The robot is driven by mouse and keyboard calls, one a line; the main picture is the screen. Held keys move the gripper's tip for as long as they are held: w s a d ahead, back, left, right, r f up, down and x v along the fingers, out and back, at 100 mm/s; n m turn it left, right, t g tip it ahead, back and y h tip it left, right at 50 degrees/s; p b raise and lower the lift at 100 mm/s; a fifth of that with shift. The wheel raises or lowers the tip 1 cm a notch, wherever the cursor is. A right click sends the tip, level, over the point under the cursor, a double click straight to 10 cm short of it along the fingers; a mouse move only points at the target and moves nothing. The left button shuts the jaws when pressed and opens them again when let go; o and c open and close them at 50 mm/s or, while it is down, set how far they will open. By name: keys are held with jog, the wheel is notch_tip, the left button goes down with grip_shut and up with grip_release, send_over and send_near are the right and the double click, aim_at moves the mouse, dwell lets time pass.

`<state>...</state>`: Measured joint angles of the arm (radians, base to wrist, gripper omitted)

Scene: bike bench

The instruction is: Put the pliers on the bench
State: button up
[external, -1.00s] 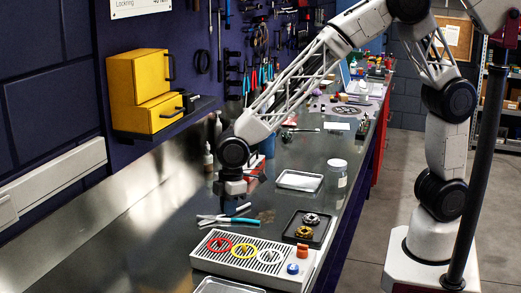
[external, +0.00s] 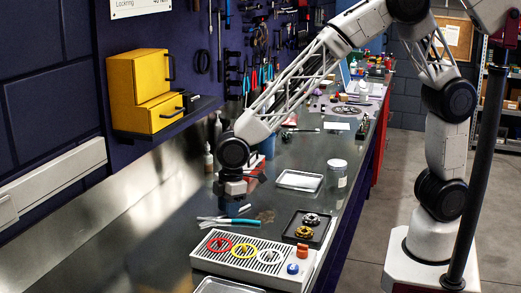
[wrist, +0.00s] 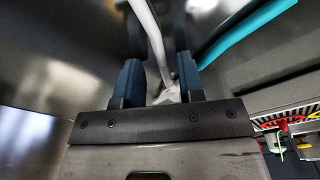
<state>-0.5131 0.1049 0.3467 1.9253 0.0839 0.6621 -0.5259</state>
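The pliers (external: 243,221) show a teal handle and a pale part at their left, low over or on the metal bench (external: 180,240); I cannot tell whether they touch it. My gripper (external: 231,212) points down at them from above and partly hides them. In the wrist view, the fingers of my gripper (wrist: 160,80) stand apart, with a pale, slim bar between them and visible gaps beside it. The teal handle of the pliers (wrist: 240,30) runs to the upper right, outside the right finger. I cannot tell whether the bar belongs to the pliers.
A white slatted tray with coloured rings (external: 215,265) stands in front. A black tray (external: 293,233) with metal parts is to the right, and a shallow white tray (external: 300,181) and a jar (external: 337,174) are behind it. A bottle (external: 208,160) stands near the wall.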

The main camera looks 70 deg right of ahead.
notch_tip(320, 180, up, 12)
jog(key=d, duration=0.1)
jog(key=shift+s, duration=0.35)
jog(key=shift+d, duration=0.1)
dwell(0.5)
dwell(0.3)
jog(key=s+d+r+m+t, duration=0.1)
jog(key=s+d+r+m, duration=0.4)
jog(key=d, duration=0.6)
jog(key=s+d+r, duration=0.3)
jog(key=s+d, duration=0.4)
jog(key=d, duration=0.3)
jog(key=s+d+m, duration=0.3)
jog(key=s+d, duration=0.4)
jog(key=s, duration=0.2)
jog(key=s+d+f+m+h, duration=0.1)
jog(key=s+d+m, duration=0.2)
jog(key=s+d, duration=0.4)
jog(key=s, duration=0.3)
jog(key=shift+s+t, duration=0.2)
jog(key=shift+t, duration=0.2)
